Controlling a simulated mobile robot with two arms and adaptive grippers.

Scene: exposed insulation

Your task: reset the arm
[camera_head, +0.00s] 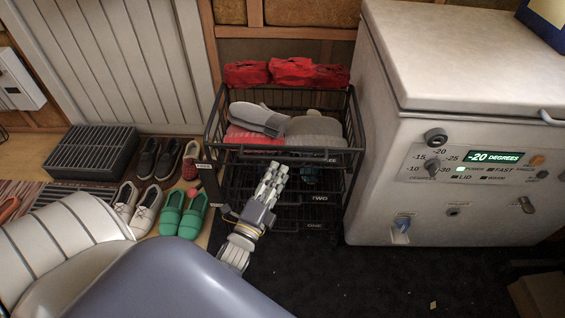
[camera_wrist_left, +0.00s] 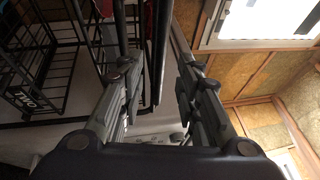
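My left gripper (camera_head: 272,180) is in front of the black wire basket rack (camera_head: 213,122), with its fingers pointing up toward the rack's top basket. In the left wrist view, the two fingers of the left gripper (camera_wrist_left: 160,95) stand apart with nothing held between them. Dark rack bars show beyond the gap, and I cannot tell whether the fingers touch the rack. My right gripper is in neither view.
A white chest freezer (camera_head: 460,210) stands close on the right of the rack. Green shoes (camera_head: 182,214), other pairs and a dark slatted box (camera_head: 95,150) are on the left. Grey and red items fill the top basket. Dark floor lies in front.

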